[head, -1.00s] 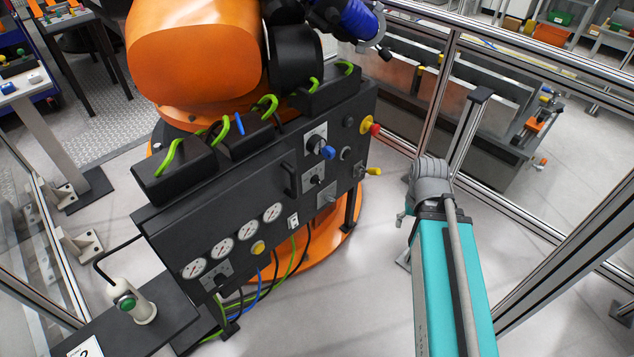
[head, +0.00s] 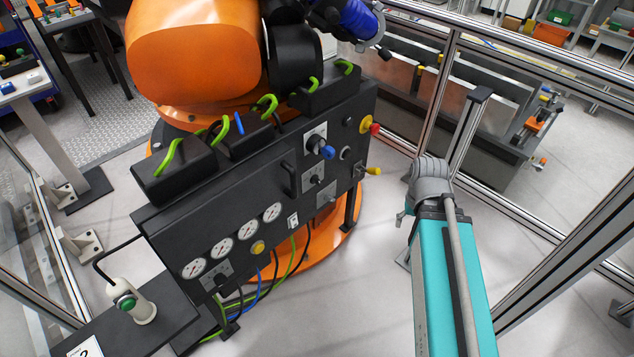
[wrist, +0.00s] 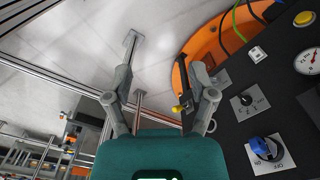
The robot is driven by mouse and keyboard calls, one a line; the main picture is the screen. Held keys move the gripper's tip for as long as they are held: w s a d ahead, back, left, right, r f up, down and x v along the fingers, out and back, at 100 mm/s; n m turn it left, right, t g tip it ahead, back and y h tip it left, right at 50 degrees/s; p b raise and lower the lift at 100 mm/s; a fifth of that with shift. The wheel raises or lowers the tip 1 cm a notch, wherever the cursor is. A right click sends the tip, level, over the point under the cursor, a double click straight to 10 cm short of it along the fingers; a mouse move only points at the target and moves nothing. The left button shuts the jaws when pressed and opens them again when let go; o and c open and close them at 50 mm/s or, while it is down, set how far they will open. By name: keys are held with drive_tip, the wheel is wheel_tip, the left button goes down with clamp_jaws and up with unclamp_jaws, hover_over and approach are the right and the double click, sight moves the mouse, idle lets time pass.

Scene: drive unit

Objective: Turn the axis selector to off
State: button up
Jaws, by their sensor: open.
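A black drive unit panel (head: 235,200) stands in front of the orange robot. A small black knob (head: 316,179) sits on a light plate below a blue knob (head: 327,152). In the wrist view, the black knob (wrist: 246,99) has marks around it, too small to read surely; it looks like the axis selector. The blue knob (wrist: 263,148) is below it there. My gripper (wrist: 160,72) is open and empty, left of both knobs and apart from them.
A yellow-tipped handle (head: 373,171) and a red-and-yellow button (head: 368,126) stick out at the panel's right end. Gauges (head: 222,250) and another knob are lower left. Metal fence posts (head: 440,95) stand close behind my arm. Floor between arm and panel is clear.

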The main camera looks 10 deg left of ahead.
drive_tip(key=shift+c, duration=0.3)
drive_tip(key=shift+c, duration=0.8)
drive_tip(key=w+a+f+m+t+y+b, duration=0.5)
drive_tip(key=w+f+m+b, duration=0.5)
drive_tip(key=b, duration=0.9)
drive_tip(key=w+a+f+m+t+y+b, duration=0.6)
drive_tip(key=w+a+f+m+y+b, duration=0.3)
drive_tip(key=b, duration=1.1)
drive_tip(key=w+a+f+m, duration=0.1)
drive_tip(key=w+a+m, duration=0.1)
drive_tip(key=w+a, duration=0.1)
drive_tip(key=shift+w+a+f+m, duration=0.15)
drive_tip(key=shift+a+f+m, duration=0.1)
drive_tip(key=shift+f+m, duration=0.1)
drive_tip(key=shift+a, duration=0.1)
